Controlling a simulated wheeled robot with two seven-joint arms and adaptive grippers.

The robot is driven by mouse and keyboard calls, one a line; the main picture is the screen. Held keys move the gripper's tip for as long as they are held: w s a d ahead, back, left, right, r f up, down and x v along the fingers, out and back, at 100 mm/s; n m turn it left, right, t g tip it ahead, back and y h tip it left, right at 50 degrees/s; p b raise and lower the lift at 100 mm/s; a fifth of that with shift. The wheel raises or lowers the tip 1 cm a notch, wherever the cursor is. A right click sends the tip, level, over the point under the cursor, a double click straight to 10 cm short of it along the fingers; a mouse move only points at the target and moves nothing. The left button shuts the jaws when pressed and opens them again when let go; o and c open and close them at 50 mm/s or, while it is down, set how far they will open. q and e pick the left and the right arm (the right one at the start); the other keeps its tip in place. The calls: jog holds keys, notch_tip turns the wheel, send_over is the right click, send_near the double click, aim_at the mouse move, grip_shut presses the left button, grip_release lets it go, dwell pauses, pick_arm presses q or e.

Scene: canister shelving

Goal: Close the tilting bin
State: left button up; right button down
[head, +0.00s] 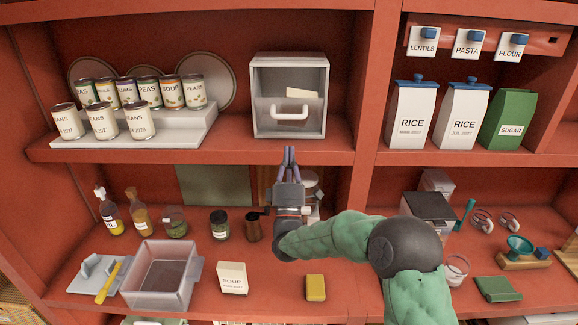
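The tilting bin (259,101) is a pale box with a see-through front and a white bar handle (291,112), on the upper shelf. Its front looks nearly flush with the frame; I cannot tell whether it is slightly tilted. A pale card-like piece (303,92) shows behind or on the front. My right gripper (289,150) is just below and in front of the bin, fingers pointing up towards it, apart from the handle. Its fingers lie close together with nothing seen between them. My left gripper is out of view.
Several cans (147,91) stand on a white riser (185,137) left of the bin. Rice bags (411,116) stand beyond the divider (372,90) at right. The lower shelf holds a clear tub (161,275), a soup carton (232,278) and a yellow block (316,288). The upper shelf beside the bin is clear.

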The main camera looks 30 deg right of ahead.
aim_at(290, 117)
jog(key=p+x, duration=0.1)
jog(key=x, duration=0.6)
jog(key=shift+w+r+p, duration=0.15)
jog(key=shift+r+p, duration=0.1)
jog(key=shift+p, duration=0.1)
jog(key=shift+r, duration=0.2)
